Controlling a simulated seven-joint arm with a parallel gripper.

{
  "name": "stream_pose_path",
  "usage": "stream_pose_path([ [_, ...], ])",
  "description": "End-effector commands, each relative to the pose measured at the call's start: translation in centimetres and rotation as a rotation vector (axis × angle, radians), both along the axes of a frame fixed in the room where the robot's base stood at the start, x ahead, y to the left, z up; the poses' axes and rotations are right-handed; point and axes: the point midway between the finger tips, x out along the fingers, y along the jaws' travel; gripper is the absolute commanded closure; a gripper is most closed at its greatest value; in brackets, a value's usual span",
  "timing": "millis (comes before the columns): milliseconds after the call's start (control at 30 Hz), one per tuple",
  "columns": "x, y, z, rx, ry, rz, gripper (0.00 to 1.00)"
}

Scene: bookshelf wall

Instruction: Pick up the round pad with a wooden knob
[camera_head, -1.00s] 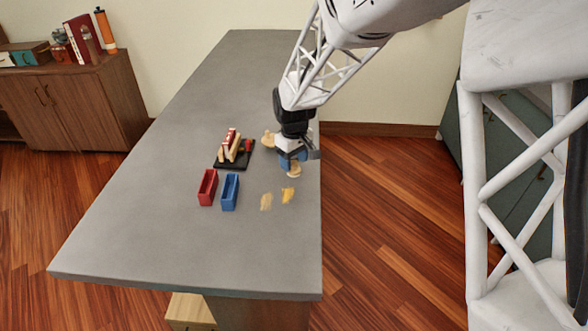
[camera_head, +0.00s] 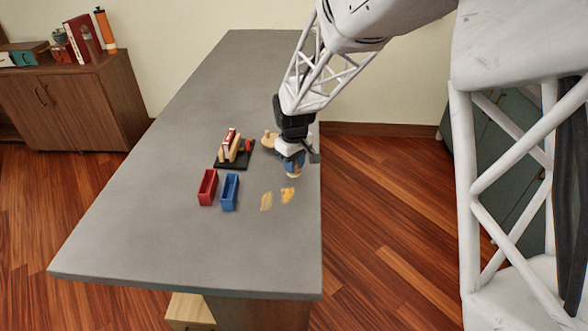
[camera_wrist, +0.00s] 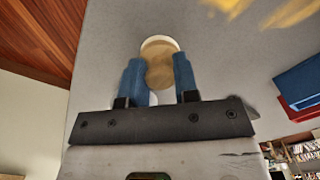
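The round pad with a wooden knob (camera_head: 293,174) lies near the right edge of the grey table in the head view, partly hidden by my gripper (camera_head: 291,164). In the wrist view the pad (camera_wrist: 158,43) shows as a pale round rim with a tan wooden knob (camera_wrist: 159,75) above it. My gripper's two blue fingers (camera_wrist: 159,74) stand on either side of the knob, which fills most of the gap. Whether they press on it I cannot tell. The pad appears to rest on the table.
A blue tray (camera_head: 230,192) and a red tray (camera_head: 207,187) stand to the left. A black stand (camera_head: 234,155) with wooden pieces and another wooden piece (camera_head: 268,138) are behind. The table's front is clear.

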Motion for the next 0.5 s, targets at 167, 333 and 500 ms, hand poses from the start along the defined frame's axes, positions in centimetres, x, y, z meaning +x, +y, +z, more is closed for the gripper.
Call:
stream_pose_path([
  [167, 0.00, 0.00, 0.01, 0.000, 0.000, 0.000, 0.99],
  [333, 0.00, 0.00, 0.04, 0.000, 0.000, 0.000, 0.99],
  [500, 0.01, 0.01, 0.46, 0.000, 0.000, 0.000, 0.99],
])
